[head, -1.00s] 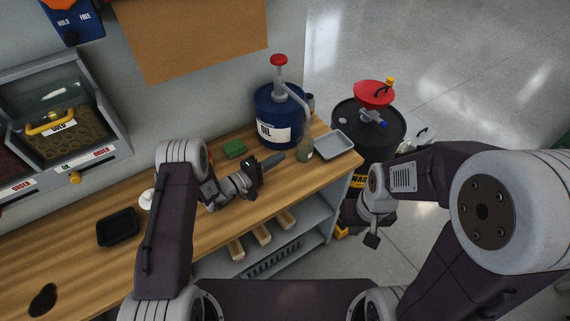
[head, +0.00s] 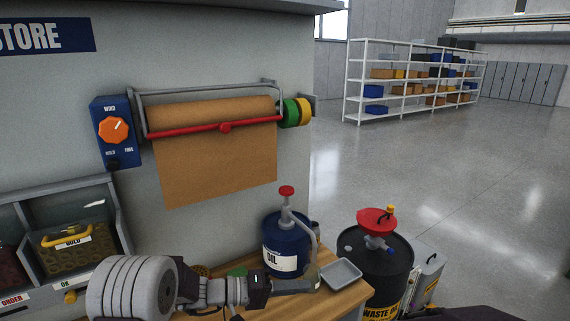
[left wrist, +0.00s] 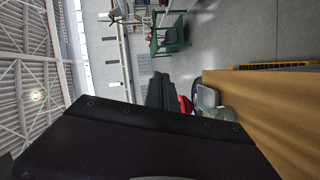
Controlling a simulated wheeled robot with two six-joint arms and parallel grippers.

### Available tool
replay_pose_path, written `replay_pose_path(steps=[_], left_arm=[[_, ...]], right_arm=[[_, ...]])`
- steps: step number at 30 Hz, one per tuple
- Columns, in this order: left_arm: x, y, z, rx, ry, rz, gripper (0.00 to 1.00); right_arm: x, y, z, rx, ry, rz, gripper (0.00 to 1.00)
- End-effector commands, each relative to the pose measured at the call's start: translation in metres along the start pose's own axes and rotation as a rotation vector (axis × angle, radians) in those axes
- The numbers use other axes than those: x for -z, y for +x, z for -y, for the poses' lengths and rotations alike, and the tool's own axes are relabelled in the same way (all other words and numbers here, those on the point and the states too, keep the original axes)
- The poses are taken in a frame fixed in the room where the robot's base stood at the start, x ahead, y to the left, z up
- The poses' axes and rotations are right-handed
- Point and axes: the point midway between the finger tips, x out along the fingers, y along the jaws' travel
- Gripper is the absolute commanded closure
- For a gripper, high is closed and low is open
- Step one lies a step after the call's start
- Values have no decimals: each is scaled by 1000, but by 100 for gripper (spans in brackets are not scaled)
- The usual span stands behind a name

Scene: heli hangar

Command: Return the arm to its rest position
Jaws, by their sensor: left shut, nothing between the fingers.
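My left arm comes in from the bottom left of the head view, over the workbench (head: 345,291). Its gripper (head: 308,284) points right, in front of the blue oil drum (head: 284,246) with a red-topped pump. The fingers are shut with nothing between them. Their tips appear close to a small jar under the pump spout, partly hidden; I cannot tell whether they touch. In the left wrist view the dark fingers (left wrist: 160,92) show beyond my dark arm housing. My right gripper is out of view; only a dark piece of my right arm shows at the bottom right.
A grey tray (head: 341,273) lies at the bench's right end. A black waste drum (head: 378,268) with a red funnel (head: 376,217) stands beyond it. Bins (head: 75,252), a paper roll (head: 215,150) and a dial box (head: 115,132) line the wall. Open floor lies to the right.

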Motion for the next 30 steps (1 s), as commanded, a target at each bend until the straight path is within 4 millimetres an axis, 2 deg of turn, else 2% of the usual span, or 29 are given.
replay_pose_path(steps=[1, 3, 4, 5, 6, 9, 12, 14, 17, 25, 26, 30], left_arm=[[-42, -6, -9, 103, 13, 126, 100], [-103, -30, 2, 311, 10, 299, 100], [-126, -46, 11, 411, 10, 358, 100], [-145, -63, 22, 513, 13, 407, 100], [-167, -89, 37, 653, 20, 456, 100], [-195, -156, 74, 978, 54, 500, 100], [-199, -206, 104, 1210, 79, 472, 100], [-193, -222, 116, 1297, 88, 428, 100], [-174, -226, 121, 1349, 65, 306, 100], [-172, -225, 121, 1356, 15, 257, 100], [-172, -225, 121, 1355, 15, 257, 100], [-172, -225, 121, 1355, 15, 258, 100]], right_arm=[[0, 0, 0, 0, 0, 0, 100], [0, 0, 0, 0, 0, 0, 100], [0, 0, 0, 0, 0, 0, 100], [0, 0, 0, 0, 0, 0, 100], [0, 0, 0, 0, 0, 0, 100], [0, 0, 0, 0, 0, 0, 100], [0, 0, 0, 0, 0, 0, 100], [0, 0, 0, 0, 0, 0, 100], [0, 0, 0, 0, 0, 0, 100], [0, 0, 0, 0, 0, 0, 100], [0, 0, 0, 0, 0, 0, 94], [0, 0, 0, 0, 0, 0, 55]])
